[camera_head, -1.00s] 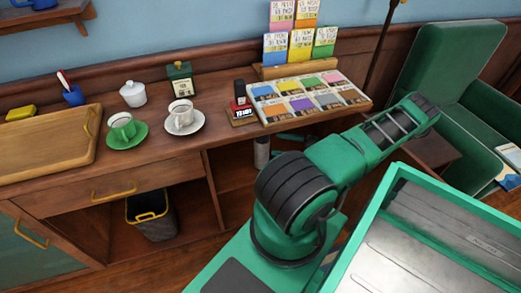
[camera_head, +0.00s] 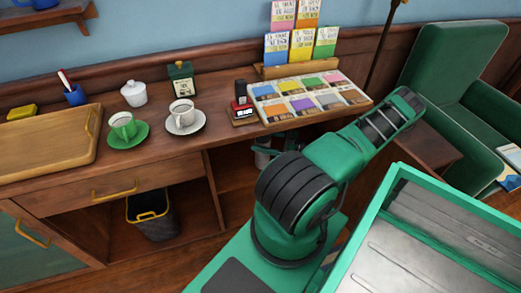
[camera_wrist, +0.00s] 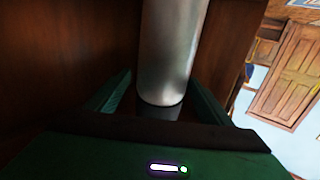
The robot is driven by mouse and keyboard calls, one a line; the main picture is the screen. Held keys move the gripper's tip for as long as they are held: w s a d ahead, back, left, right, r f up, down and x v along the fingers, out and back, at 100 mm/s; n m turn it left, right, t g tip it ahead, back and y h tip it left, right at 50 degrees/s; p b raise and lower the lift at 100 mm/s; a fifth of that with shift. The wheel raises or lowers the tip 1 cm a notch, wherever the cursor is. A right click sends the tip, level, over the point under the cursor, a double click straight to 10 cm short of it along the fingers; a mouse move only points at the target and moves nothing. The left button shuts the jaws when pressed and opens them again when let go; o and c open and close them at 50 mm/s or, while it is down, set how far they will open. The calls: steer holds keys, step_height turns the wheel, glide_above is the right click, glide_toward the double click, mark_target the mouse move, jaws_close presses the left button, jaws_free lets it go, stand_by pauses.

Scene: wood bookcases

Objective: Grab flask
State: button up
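The flask (camera_wrist: 172,50) is a plain silver-grey metal cylinder in the wrist view, its rounded end between my gripper's fingers. In the head view my gripper is mostly hidden behind my arm and under the counter edge.
The wooden counter (camera_head: 225,92) overhangs the flask. It carries a stamp (camera_head: 242,108), a card display (camera_head: 310,97), a white cup (camera_head: 182,112), a green cup (camera_head: 123,125) and a wooden tray (camera_head: 45,140). A bin (camera_head: 155,220) stands in the lower shelf. A green armchair (camera_head: 450,70) is at right.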

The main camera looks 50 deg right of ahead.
steer(key=c, duration=1.8)
